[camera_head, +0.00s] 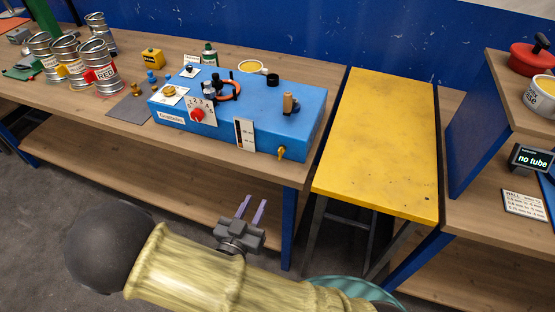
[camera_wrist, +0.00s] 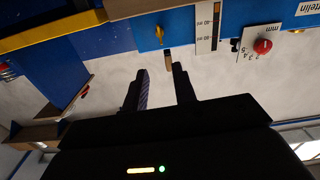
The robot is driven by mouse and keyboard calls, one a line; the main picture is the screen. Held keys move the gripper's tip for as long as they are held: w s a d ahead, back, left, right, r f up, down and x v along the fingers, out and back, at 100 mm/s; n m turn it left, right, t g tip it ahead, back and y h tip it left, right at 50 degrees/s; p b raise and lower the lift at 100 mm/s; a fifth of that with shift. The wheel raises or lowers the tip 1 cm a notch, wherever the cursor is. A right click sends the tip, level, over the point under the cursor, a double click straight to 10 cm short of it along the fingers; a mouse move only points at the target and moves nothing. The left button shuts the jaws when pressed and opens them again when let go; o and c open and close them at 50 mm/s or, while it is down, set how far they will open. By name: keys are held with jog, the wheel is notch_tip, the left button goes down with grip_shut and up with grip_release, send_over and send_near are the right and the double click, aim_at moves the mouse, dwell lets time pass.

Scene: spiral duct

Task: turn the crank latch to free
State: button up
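A blue box (camera_head: 245,120) stands on the wooden bench, with a small yellow turning piece (camera_head: 281,153) low on its front at the right end. This piece looks like the crank latch; it also shows upside down in the wrist view (camera_wrist: 159,35). My gripper (camera_head: 254,199) is open and empty, in front of the bench and apart from the box. In the wrist view, nothing is between its fingers (camera_wrist: 160,68).
The box also carries a red dial (camera_head: 197,115), a gauge label (camera_head: 244,134) and an orange ring-shaped part (camera_head: 229,90). A yellow table (camera_head: 378,140) stands to the right, its top clear. Metal cans (camera_head: 103,66) stand at the left. A "no tube" display (camera_head: 533,159) is at far right.

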aim_at(279, 156)
jog(key=p+x, duration=0.3)
jog(key=x, duration=1.4)
jog(key=shift+w+d+f, duration=0.1)
jog(key=shift+w, duration=0.1)
grip_shut()
